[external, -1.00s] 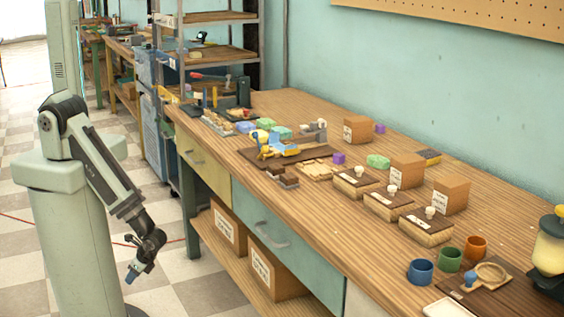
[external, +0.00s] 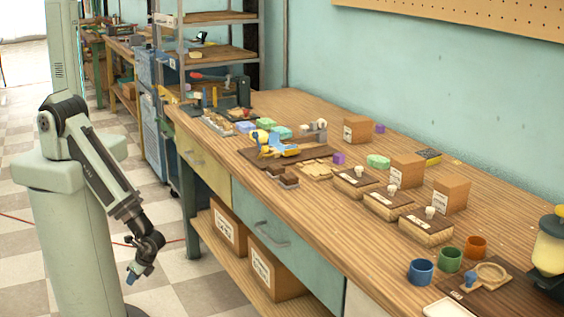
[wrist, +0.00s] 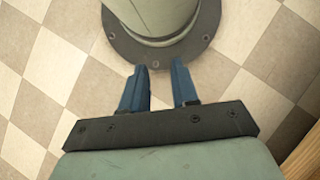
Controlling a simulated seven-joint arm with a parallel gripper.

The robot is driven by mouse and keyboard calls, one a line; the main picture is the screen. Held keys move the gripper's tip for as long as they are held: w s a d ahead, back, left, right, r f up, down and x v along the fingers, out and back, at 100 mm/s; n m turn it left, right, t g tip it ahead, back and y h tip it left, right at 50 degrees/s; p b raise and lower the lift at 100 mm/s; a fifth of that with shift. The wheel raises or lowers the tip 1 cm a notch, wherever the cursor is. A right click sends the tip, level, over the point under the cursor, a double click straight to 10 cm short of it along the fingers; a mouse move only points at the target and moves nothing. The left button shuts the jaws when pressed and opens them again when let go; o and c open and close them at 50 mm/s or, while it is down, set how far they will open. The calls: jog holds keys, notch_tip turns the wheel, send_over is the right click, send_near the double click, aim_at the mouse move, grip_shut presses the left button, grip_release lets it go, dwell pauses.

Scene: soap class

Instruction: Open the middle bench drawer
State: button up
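The middle bench drawer is the teal drawer front (external: 300,262) under the long workbench, with a grey bar handle (external: 270,235). It looks closed, flush with the bench front. My gripper (external: 132,276) hangs low over the floor, left of the bench and well apart from the drawer. In the wrist view my gripper (wrist: 157,66) points down, with its two blue fingers apart and nothing between them. The drawer and its handle are not in the wrist view.
A yellow drawer (external: 204,168) is to the left and a pale drawer front (external: 358,302) to the right. Cardboard boxes (external: 272,270) stand on the lower shelf (external: 222,265). The benchtop (external: 330,225) carries cups, boxes and soap blocks. Checkered floor is open between my base and the bench.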

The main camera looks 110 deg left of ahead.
jog(key=w+d+r+m+t+y, duration=0.1)
jog(key=w+d+r+m+t, duration=0.3)
jog(key=w+d, duration=0.6)
jog(key=m+t+y, duration=0.4)
jog(key=t+y, duration=0.6)
jog(key=t, duration=0.4)
send_near(265, 233)
jog(key=x, duration=1)
jog(key=shift+f, duration=0.3)
jog(key=shift+c, duration=0.2)
grip_shut()
jog(key=shift+d, duration=0.1)
